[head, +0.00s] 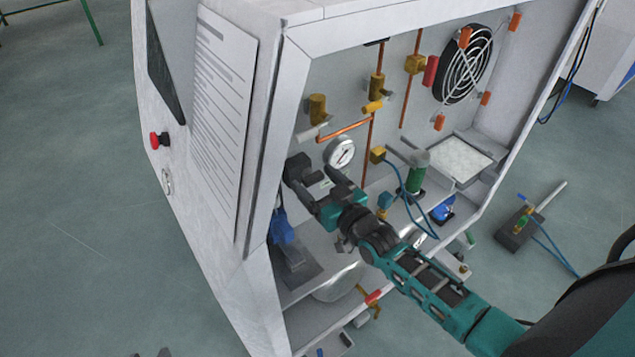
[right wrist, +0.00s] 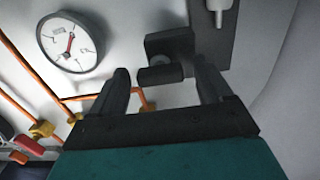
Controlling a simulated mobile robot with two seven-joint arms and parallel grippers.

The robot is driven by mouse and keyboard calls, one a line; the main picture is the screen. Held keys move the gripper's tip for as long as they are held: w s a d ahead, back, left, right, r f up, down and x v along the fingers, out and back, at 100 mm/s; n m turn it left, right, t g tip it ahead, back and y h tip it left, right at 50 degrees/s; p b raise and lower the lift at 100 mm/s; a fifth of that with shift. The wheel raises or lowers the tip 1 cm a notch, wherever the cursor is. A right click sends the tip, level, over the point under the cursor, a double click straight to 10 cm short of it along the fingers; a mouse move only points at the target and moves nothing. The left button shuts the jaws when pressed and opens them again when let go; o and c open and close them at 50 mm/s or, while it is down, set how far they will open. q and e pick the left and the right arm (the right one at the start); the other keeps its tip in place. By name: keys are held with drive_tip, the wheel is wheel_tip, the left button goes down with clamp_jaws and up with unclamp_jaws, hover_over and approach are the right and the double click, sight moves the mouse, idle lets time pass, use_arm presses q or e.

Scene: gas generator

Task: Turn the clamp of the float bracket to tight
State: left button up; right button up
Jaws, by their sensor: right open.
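A dark bracket, which looks like the float bracket (head: 297,168), sits on the inner left wall of the open cabinet. In the right wrist view the bracket (right wrist: 168,42) shows as a dark block with a short dark cylinder, likely its clamp (right wrist: 160,76), at its lower end. My right gripper (head: 318,180) is open just in front of the bracket. In the right wrist view its fingers (right wrist: 160,78) stand to either side of the cylinder, with a gap visible on both sides. I cannot tell how tight the clamp is. My left gripper is not in view.
A round white gauge (head: 339,152) and copper pipes (head: 345,129) are close to the right gripper. A fan (head: 463,64), a green cylinder (head: 414,176) and a blue hose (head: 413,212) are farther right. A blue part (head: 281,228) hangs below. The cabinet's white left panel (head: 222,120) borders the opening.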

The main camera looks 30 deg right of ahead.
drive_tip(key=c, duration=1)
drive_tip(key=shift+c, duration=0.2)
